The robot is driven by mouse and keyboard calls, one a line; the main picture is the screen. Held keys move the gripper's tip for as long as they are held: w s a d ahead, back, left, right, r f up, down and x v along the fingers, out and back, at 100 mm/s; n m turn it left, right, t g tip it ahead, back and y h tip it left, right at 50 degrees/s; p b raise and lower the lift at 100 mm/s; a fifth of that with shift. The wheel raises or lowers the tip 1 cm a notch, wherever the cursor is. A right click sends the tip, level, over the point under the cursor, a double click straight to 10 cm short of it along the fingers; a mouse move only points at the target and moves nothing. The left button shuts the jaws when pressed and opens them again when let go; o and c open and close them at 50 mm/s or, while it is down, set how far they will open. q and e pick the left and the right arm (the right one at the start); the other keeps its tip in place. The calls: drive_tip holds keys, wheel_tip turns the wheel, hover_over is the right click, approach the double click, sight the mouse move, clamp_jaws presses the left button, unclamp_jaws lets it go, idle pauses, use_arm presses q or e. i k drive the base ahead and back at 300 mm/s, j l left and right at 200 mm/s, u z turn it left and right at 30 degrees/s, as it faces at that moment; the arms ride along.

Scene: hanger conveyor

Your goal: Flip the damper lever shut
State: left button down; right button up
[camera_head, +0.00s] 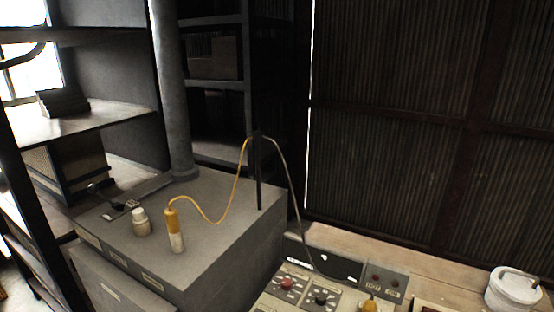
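A grey cabinet (225,225) stands in the middle. A small dark lever-like part with a round knob (92,187) lies low at its back left, beside a small dark block (131,205). It may be the damper lever, but it is too small to tell its position for sure. Neither of my grippers shows in the head view.
A cream knob-like piece (141,222) and a yellow-and-white handle (174,228) with a yellow cord stand on the cabinet. A thin dark post (258,175) carries the cord. A control panel (312,290) and white bucket (513,290) are at right. Shelves (85,125) stand left.

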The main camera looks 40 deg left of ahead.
sight(92, 188)
drive_tip(key=u, duration=2.6)
drive_tip(key=i+j+u, duration=0.1)
drive_tip(key=j, duration=0.15)
